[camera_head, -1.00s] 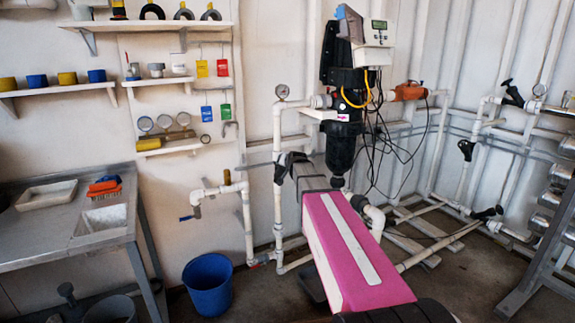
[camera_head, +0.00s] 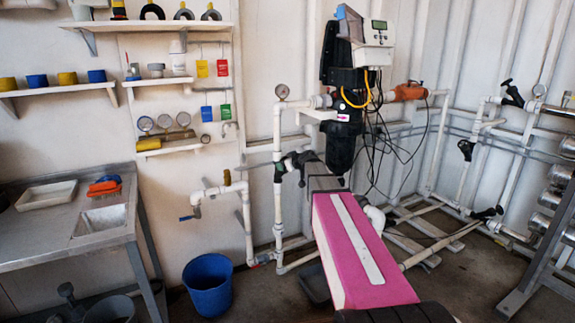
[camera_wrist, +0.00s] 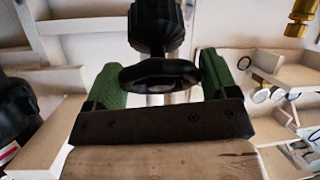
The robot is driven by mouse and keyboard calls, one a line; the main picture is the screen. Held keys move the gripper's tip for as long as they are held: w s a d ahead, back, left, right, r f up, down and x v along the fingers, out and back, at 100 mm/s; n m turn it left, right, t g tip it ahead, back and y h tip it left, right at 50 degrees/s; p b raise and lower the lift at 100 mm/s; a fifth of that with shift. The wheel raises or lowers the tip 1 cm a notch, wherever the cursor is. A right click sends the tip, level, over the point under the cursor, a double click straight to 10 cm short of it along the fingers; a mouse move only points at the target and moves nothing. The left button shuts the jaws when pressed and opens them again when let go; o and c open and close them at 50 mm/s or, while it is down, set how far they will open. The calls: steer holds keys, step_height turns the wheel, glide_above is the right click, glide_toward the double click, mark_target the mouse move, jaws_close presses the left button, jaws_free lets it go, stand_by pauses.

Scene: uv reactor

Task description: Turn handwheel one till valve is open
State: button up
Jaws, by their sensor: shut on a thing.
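A black handwheel (camera_wrist: 160,76) sits in the wrist view between the two green fingers of my gripper (camera_wrist: 162,82). A finger lies on either side of its rim, and my gripper is shut on it. The dark ribbed valve part (camera_wrist: 157,25) lies just beyond the wheel. In the head view my gripper (camera_head: 289,163) is at the white vertical pipe (camera_head: 278,125), left of the black reactor housing. My arm and gripper hide most of the wheel there. I cannot tell how far the valve is open.
A pressure gauge (camera_head: 282,91) tops the pipe. The black reactor housing (camera_head: 342,145) with hanging cables stands close on the right. A lower white pipe with a blue-handled tap (camera_head: 194,210) and a blue bucket (camera_head: 208,284) are at left. Sink and shelves are further left.

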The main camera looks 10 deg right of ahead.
steer(key=n+g+y, duration=0.1)
steer(key=n, duration=0.2)
steer(key=n+g+y, duration=0.1)
steer(key=n, duration=0.3)
steer(key=shift+n, duration=0.3)
steer(key=n+g, duration=0.1)
steer(key=n, duration=0.2)
steer(key=n+g, duration=0.1)
steer(key=n, duration=0.2)
steer(key=shift+n+g, duration=0.4)
steer(key=n+g, duration=0.1)
steer(key=n, duration=0.2)
steer(key=n+g+h, duration=0.1)
steer(key=n, duration=0.2)
steer(key=n+h, duration=0.1)
steer(key=n, duration=0.1)
steer(key=n+g, duration=0.1)
steer(key=n, duration=0.2)
steer(key=shift+h, duration=0.4)
steer(key=shift+n, duration=0.3)
steer(key=o, duration=0.8)
